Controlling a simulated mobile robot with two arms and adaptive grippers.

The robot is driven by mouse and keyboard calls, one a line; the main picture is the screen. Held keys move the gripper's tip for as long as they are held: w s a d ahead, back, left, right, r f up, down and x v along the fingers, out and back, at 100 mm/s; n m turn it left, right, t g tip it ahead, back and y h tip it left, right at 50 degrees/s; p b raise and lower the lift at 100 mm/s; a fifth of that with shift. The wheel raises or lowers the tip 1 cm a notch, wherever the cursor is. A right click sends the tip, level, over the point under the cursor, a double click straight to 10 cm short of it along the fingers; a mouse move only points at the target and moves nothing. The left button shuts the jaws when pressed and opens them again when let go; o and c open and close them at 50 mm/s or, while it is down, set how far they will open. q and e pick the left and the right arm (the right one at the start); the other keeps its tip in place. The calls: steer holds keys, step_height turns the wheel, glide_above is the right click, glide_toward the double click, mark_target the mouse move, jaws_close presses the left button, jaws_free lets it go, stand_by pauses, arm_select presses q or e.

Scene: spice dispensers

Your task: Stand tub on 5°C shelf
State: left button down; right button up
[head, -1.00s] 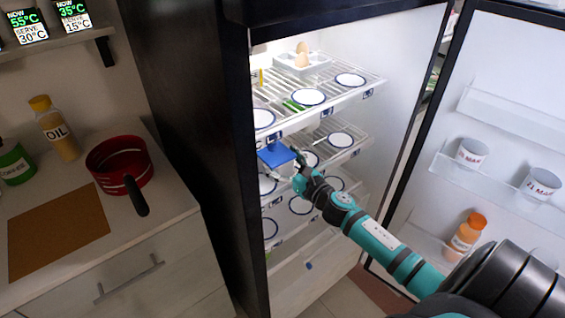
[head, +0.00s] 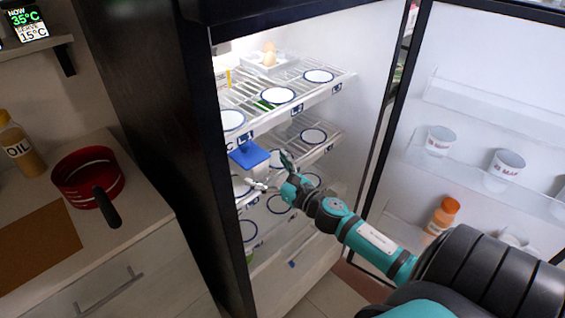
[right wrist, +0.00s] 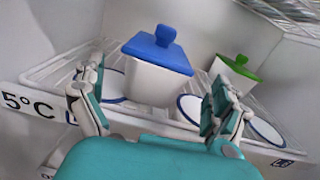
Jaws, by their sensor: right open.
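The white tub with a blue lid (right wrist: 153,80) stands upright on the 5°C shelf (right wrist: 60,128) in the right wrist view. In the head view only its blue lid (head: 249,155) shows clearly, near the shelf's front left. My right gripper (head: 271,171) is open just in front of and to the right of the lid. In the right wrist view my right gripper (right wrist: 160,82) has its fingers spread on either side of the tub, with gaps on both sides. Whether the tub's base sits on a blue-rimmed disc is hidden. My left gripper is not in view.
A green-lidded tub (right wrist: 235,68) stands behind and to the right. Blue-rimmed white discs (head: 313,136) lie on the shelves. An egg holder (head: 270,63) is on the top shelf. The open fridge door (head: 480,110) with cups and a bottle is at the right.

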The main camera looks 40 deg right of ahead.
steer(key=s, duration=0.8)
steer(key=s+d+f+m+g+h, duration=0.1)
steer(key=s+f+m+g, duration=0.2)
steer(key=f+m, duration=0.55)
steer(key=s+f+m+g+h, duration=0.1)
steer(key=s+f+m+g, duration=0.2)
steer(key=f, duration=1.1)
steer(key=s+d+f+m+g+h, duration=0.15)
steer(key=s+f+m, duration=0.25)
steer(key=f+m, duration=0.5)
steer(key=s+a+f+m+g+y, duration=0.1)
steer(key=s+a+f+m+g, duration=0.3)
steer(key=s+a+f+m, duration=0.3)
steer(key=s+a+f+m+g+y, duration=0.1)
steer(key=s+a+f+m+g, duration=0.4)
steer(key=s+f, duration=1.1)
steer(key=s+a+m+b, duration=0.1)
steer(key=s+a+m, duration=0.1)
steer(key=s+a, duration=0.2)
steer(key=shift+s+f+m, duration=0.2)
steer(key=shift+s+m, duration=0.15)
steer(key=shift+s, duration=0.4)
